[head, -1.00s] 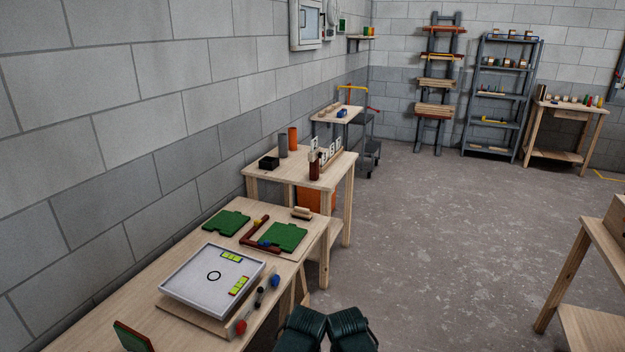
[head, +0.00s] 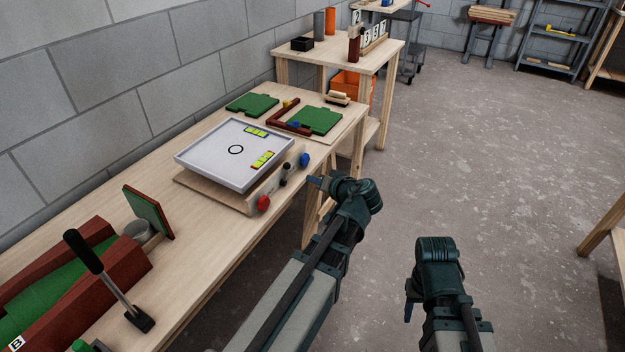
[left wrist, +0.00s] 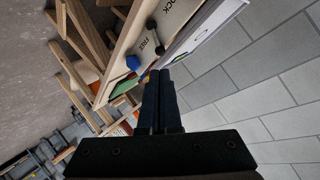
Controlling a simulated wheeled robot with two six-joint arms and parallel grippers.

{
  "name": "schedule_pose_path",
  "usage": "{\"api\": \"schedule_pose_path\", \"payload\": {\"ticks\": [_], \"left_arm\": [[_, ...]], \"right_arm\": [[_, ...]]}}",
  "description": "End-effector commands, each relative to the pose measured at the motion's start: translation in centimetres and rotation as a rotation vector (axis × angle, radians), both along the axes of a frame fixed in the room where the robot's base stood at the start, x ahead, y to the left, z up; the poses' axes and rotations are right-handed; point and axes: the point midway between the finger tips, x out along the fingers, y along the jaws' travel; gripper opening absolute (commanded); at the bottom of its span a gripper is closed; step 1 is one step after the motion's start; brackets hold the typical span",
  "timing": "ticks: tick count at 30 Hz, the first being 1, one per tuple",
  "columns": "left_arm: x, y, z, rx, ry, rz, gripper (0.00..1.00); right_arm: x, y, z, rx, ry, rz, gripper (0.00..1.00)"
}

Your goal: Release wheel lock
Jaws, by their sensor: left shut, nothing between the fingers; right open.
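A white-rimmed tray (head: 228,177) with a black ring and yellow-green pieces sits on a wooden base (head: 212,193) on the bench. Along the base's front are a red knob (head: 263,203), a small black lever (head: 285,168) and a blue knob (head: 304,159). In the left wrist view the black lever (left wrist: 153,34) stands between the words FREE and LOCK on the base front, near the blue knob (left wrist: 133,63). My left gripper (head: 316,181) is shut and empty, apart from the knobs at the bench's front edge. My right gripper (head: 409,301) is open and empty, over the floor.
Green panels (head: 315,119) and a red-brown angle piece (head: 285,118) lie behind the tray. A second table (head: 345,55) is beyond. Floor to the right is clear.

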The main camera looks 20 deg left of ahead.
Motion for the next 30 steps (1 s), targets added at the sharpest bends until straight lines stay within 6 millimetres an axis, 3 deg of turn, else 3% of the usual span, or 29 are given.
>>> {"api": "schedule_pose_path", "payload": {"ticks": [1, 11, 30], "left_arm": [[0.3, 0.4, -0.4, 0.013, -0.015, 0.003, 0.0], [1.0, 1.3, -0.4, 0.026, -0.033, 0.005, 0.0], [6.6, 10.3, -5.0, 0.025, -0.032, 0.006, 0.0]], "right_arm": [[0.0, 0.0, -0.7, 0.0, 0.0, 0.0, 0.5], [0.0, 0.0, -1.2, 0.0, 0.0, 0.0, 0.5], [0.0, 0.0, -5.7, -0.003, -0.001, 0.001, 0.5]]}}
